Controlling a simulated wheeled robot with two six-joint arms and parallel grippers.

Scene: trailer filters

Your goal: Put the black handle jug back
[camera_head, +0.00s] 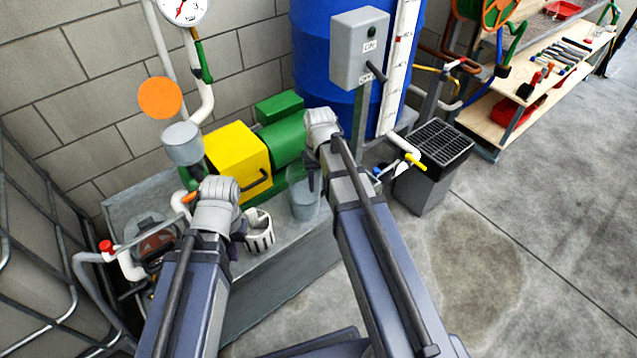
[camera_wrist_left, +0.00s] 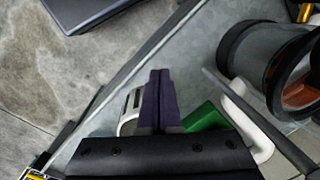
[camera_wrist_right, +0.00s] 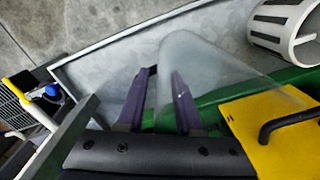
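A clear, see-through jug (camera_head: 303,203) stands out faintly over the grey tray, below the green motor. It also shows in the right wrist view (camera_wrist_right: 215,75), widening toward the gripper. I cannot make out its handle. My right gripper (camera_head: 314,188) is at the jug, its fingers parted. In the right wrist view one finger overlaps the jug's wall and the other is beside its edge; I see no clear grip. My left gripper (camera_wrist_left: 160,75) has its fingers together and nothing visible between them, near the white slotted cup (camera_head: 259,231).
A yellow box (camera_head: 238,158) with a black bar handle stands beside the green motor (camera_head: 283,145). White pipes and a red-knobbed valve (camera_head: 106,246) are at the left. A blue tank (camera_head: 325,50) with a grey switch box stands behind. Concrete floor is open at the right.

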